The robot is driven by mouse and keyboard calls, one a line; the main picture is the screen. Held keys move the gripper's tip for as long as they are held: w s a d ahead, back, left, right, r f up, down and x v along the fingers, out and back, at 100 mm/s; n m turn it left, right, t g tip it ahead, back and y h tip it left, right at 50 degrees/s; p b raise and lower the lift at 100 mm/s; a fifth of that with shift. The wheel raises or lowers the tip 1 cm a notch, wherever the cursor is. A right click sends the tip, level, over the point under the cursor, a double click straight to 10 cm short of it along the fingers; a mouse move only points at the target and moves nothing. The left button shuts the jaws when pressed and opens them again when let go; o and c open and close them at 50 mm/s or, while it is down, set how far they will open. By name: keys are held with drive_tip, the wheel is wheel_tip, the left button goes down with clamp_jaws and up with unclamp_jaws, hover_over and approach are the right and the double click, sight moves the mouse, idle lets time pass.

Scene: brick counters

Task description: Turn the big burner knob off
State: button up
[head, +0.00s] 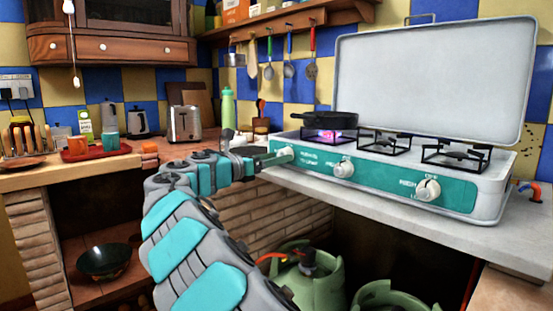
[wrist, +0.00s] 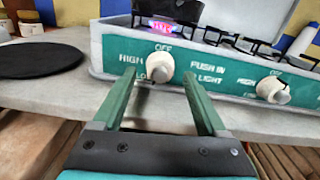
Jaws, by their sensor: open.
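The stove (head: 480,200) has a teal front panel with three white knobs. The left knob (head: 284,154) is below the lit left burner (head: 326,135), which shows a purple-pink flame under a black pan (head: 331,119). The left knob also shows in the wrist view (wrist: 160,68), between "HIGH" and "PUSH IN LIGHT", with "OFF" above it. My gripper (wrist: 158,76) is open, its two teal fingers on either side of this knob in the picture. I cannot tell whether they touch it. The middle knob (head: 343,170) and right knob (head: 428,189) are to the right.
A dark round flat item (wrist: 38,60) lies on the counter left of the stove. The raised stove lid (head: 430,80) stands behind the burners. Green gas cylinders (head: 310,283) stand below. A toaster (head: 185,124) and red tray (head: 97,152) are on the left counter.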

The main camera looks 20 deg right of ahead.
drive_tip(key=shift+w+d, duration=0.15)
drive_tip(key=shift+d, duration=0.2)
drive_tip(key=shift+c, duration=0.3)
clamp_jaws()
